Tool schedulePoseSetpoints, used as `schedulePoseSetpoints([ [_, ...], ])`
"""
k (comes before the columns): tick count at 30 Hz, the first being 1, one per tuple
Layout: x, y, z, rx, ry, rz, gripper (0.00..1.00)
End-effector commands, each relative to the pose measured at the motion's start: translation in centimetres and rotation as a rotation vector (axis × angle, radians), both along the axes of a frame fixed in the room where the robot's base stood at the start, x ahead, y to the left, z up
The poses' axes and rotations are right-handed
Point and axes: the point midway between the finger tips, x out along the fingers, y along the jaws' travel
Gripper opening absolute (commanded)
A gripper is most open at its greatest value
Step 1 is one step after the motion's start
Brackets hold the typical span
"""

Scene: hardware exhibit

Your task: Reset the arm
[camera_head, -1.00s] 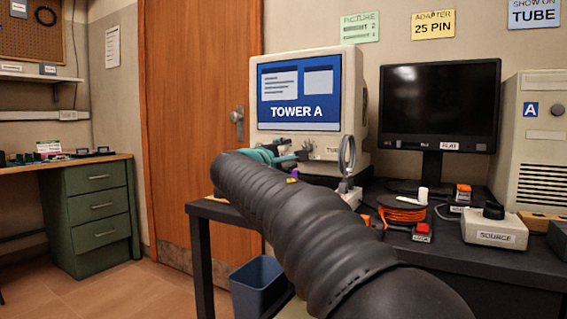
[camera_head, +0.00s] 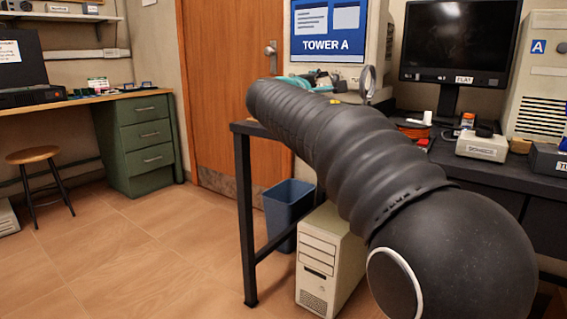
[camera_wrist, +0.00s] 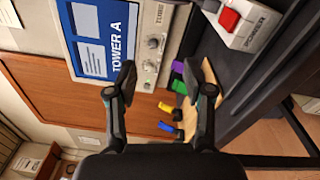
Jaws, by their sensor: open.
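My gripper (camera_wrist: 160,95) is open and empty in the wrist view, its two dark fingers well apart. The "TOWER A" monitor (camera_wrist: 118,20) lies beyond the fingers, turned sideways in that view. In the head view my black ribbed arm reaches from the lower right towards the monitor (camera_head: 328,32) and the desk. The arm hides most of the gripper there; only teal and dark parts show beyond its far end.
Coloured connectors (camera_wrist: 180,88) sit near a light board on the dark desk (camera_head: 500,178). A "SOURCE" box (camera_head: 482,146), a flat screen (camera_head: 460,42) and an orange cable coil stand there. A blue bin (camera_head: 288,208) and computer tower (camera_head: 328,262) are below. Open floor (camera_head: 120,250) lies left, with a stool (camera_head: 34,155).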

Motion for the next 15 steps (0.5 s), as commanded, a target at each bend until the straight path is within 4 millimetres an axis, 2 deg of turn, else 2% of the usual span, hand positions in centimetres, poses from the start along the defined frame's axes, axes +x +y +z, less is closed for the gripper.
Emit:
schedulePoseSetpoints([
  [8,-2.7,-3.8,-1.1,0.13,0.046,-0.036,0.52],
  [15,-6.8,-6.7,-3.3,0.303,0.101,-0.068,0.52],
])
